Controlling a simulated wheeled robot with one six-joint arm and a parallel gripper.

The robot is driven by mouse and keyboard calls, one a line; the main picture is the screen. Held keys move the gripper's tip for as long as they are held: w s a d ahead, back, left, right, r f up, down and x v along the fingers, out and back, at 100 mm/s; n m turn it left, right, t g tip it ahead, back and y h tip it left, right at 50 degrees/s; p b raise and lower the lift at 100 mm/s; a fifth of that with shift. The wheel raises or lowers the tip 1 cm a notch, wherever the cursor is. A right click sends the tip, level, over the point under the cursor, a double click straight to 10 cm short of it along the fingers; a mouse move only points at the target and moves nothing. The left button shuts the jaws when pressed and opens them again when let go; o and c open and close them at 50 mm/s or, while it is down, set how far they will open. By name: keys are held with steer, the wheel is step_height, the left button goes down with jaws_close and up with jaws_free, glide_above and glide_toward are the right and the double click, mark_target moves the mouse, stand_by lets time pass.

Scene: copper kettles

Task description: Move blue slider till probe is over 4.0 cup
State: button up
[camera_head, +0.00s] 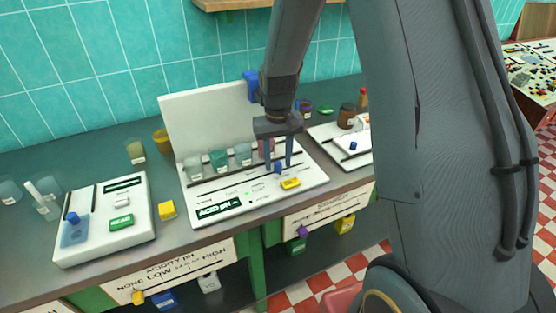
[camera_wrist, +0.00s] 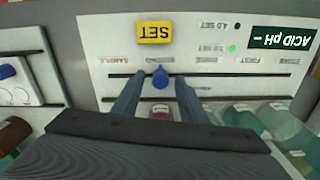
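The white ACID pH station (camera_head: 215,125) stands on the counter in the head view. Its blue slider (camera_wrist: 160,77) sits on a dark slot, toward the SAMPLE end, and also shows in the head view (camera_head: 278,168). My gripper (camera_wrist: 160,88) is open, with one finger on each side of the slider and visible gaps between. Several cups stand in a row behind the slot, including a green cup (camera_head: 219,160) and a pink cup (camera_head: 266,147) partly behind my gripper. A blue block (camera_head: 251,86) is at the panel's top. The probe tip is not clearly seen; cup labels are unreadable.
A green light (camera_wrist: 233,48) shows beside the small lettering. Another white station (camera_head: 105,225) stands at left, with a yellow cube (camera_head: 167,210) between. A white station (camera_head: 345,145) with a blue knob is at right.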

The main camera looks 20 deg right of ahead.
step_height(320, 180, up, 8)
steer(key=shift+f+b, duration=0.1)
steer(key=shift+b, duration=0.8)
steer(key=s+f+t, duration=0.1)
steer(key=s, duration=1.7)
steer(key=shift+s+d+f, duration=0.15)
steer(key=shift+d+f, duration=0.2)
steer(key=shift+d, duration=0.1)
